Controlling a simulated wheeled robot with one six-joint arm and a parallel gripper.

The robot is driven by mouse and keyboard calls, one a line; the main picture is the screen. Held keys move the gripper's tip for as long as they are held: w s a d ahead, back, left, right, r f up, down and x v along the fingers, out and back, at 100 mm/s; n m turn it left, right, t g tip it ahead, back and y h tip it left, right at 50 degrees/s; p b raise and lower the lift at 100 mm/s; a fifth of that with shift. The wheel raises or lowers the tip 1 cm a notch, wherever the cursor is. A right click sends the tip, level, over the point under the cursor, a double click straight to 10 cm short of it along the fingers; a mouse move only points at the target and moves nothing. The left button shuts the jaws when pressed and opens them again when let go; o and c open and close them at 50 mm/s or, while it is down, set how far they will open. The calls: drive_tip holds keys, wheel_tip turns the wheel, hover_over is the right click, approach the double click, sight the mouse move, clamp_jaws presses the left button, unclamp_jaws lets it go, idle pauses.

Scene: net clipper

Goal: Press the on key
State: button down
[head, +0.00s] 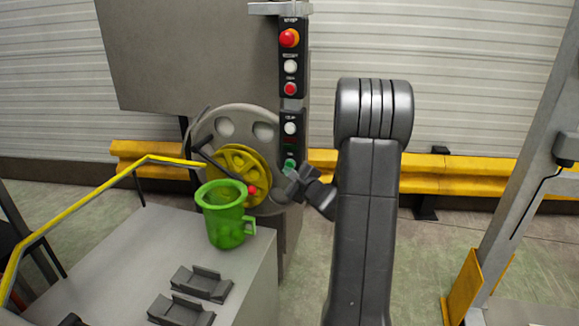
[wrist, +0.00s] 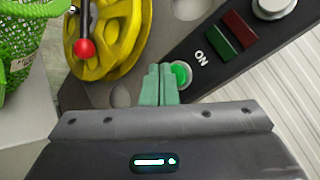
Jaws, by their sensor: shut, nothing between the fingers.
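The on key is a round green button in a pale ring (wrist: 181,73), beside the word ON on a black control panel (wrist: 215,52). In the head view the green key (head: 290,164) is low on the upright panel. My gripper (wrist: 159,68) is shut and empty, its two fingers side by side. In the wrist view the fingertips are right at the left edge of the key and overlap its ring; I cannot tell whether they touch it. In the head view my gripper (head: 294,182) is just below the key, with its fingertips hard to make out.
A yellow wheel (wrist: 106,35) with a red-knobbed handle (wrist: 85,47) is left of the panel. A green mesh container (head: 224,222) stands on a grey table (head: 130,240) with two dark brackets. Other panel buttons, including a red one (head: 289,38), are above the key.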

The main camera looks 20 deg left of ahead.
drive_tip(key=shift+w, duration=0.1)
idle(0.7)
drive_tip(key=shift+w+b, duration=0.3)
drive_tip(key=shift+w, duration=0.4)
idle(0.7)
drive_tip(key=shift+b, duration=0.35)
drive_tip(key=shift+s+b, duration=0.6)
drive_tip(key=shift+s, duration=0.2)
drive_tip(key=shift+s, duration=0.1)
drive_tip(key=s+b, duration=0.3)
drive_tip(key=s, duration=0.1)
drive_tip(key=shift+s+d, duration=0.15)
drive_tip(key=shift+s, duration=0.25)
